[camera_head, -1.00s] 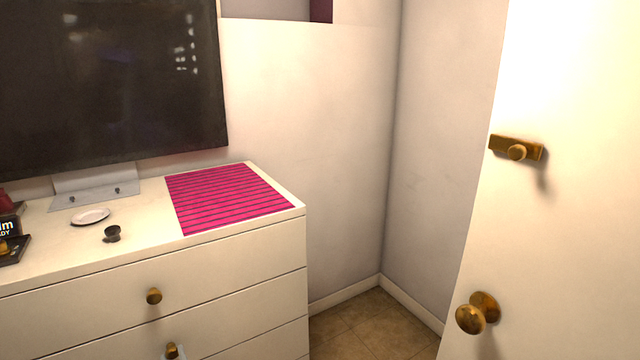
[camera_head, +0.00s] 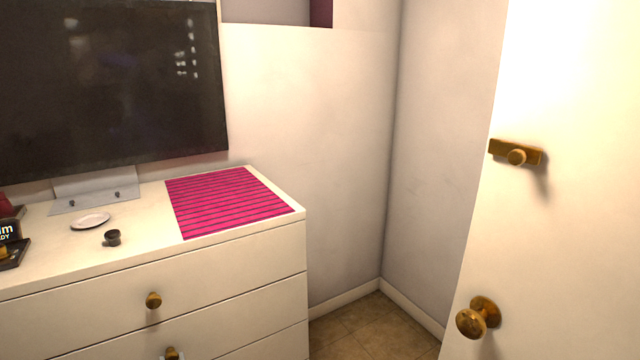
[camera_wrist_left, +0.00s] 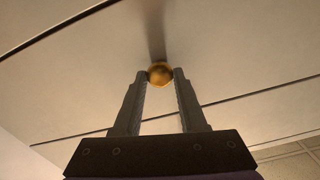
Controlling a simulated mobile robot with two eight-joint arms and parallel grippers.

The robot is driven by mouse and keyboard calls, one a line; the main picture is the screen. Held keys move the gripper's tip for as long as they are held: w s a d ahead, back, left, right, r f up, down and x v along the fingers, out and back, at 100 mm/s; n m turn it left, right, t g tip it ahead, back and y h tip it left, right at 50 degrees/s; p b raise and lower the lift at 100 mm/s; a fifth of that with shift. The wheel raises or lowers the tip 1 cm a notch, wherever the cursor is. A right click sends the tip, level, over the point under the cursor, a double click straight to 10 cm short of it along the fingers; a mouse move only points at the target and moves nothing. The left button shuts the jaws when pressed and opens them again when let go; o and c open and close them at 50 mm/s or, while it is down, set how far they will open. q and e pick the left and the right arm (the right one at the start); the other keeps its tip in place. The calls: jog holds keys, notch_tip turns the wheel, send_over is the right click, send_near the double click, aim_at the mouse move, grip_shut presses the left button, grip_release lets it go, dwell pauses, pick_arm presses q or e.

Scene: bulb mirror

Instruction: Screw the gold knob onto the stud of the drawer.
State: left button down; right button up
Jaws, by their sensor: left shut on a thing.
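The gold knob (camera_wrist_left: 160,73) is round and sits between the fingertips of my left gripper (camera_wrist_left: 160,78) in the left wrist view. The gripper is shut on it, with the knob right against or close to the cream drawer front (camera_wrist_left: 225,55). The stud is hidden behind the knob, so I cannot tell how far it is screwed on. My right gripper is in neither view.
A similar gold knob (camera_head: 153,300) is on the top drawer. The dresser top (camera_head: 145,212) carries a pink striped mat (camera_head: 225,200), a white dish (camera_head: 90,221), a small dark cup (camera_head: 112,238) and a large dark screen (camera_head: 110,85). A white door (camera_head: 570,230) with a brass knob (camera_head: 473,320) stands at right.

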pick_arm(q)
jog(key=m, duration=0.5)
jog(key=m, duration=0.5)
jog(key=shift+w, duration=0.1)
jog(key=c, duration=0.8)
grip_release()
jog(key=shift+d, duration=0.1)
jog(key=v, duration=0.3)
